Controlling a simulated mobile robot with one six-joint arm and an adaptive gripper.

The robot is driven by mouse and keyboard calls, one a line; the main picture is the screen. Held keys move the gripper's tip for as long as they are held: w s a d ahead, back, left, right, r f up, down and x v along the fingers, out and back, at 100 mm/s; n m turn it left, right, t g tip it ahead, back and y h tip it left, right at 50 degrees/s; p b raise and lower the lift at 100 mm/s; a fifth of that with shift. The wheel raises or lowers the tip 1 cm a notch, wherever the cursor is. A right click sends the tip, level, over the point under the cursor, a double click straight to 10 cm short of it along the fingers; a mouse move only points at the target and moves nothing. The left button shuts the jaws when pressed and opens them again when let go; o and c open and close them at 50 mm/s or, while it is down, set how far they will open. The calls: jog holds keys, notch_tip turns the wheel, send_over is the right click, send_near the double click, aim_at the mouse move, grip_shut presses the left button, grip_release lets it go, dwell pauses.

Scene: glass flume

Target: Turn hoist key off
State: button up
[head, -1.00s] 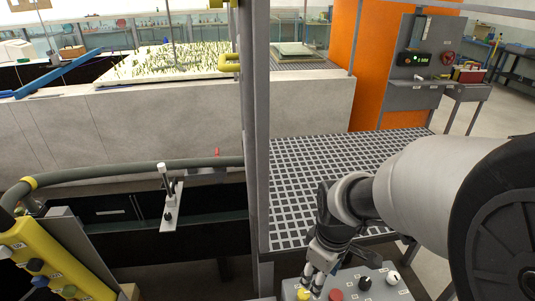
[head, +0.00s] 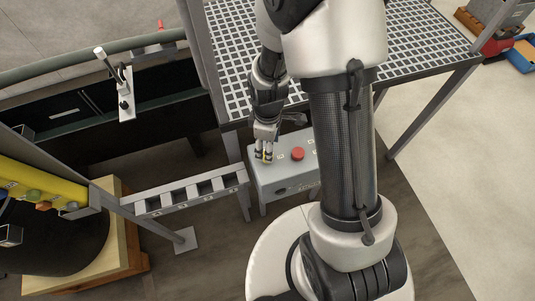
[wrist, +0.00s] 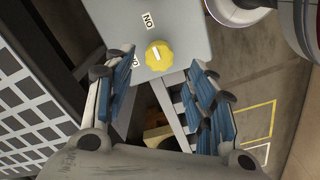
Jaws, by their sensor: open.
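A yellow round knob (wrist: 159,55) with a pale pointer mark sits on a grey control box (wrist: 184,22). It is the likely hoist key. An ON label (wrist: 148,21) lies beside it, and a second label is partly hidden by a finger. My gripper (wrist: 155,78) is open, its two blue-padded fingers apart on either side of the knob's line, with nothing held. In the head view my gripper (head: 264,152) points down at the left end of the control box (head: 285,186); its fingers mostly cover the yellow knob there. Contact with the knob cannot be told.
A red button (head: 297,153) stands on the box just right of my gripper. A grated platform (head: 425,30) rises behind. A slotted grey rail (head: 190,192) runs left of the box. A yellow button panel (head: 45,185) and a white-handled lever (head: 120,85) are further left.

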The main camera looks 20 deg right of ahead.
notch_tip(320, 180, down, 6)
jog(key=shift+r+b, duration=0.25)
jog(key=shift+b, duration=0.35)
jog(key=shift+c, duration=0.3)
jog(key=c, duration=1)
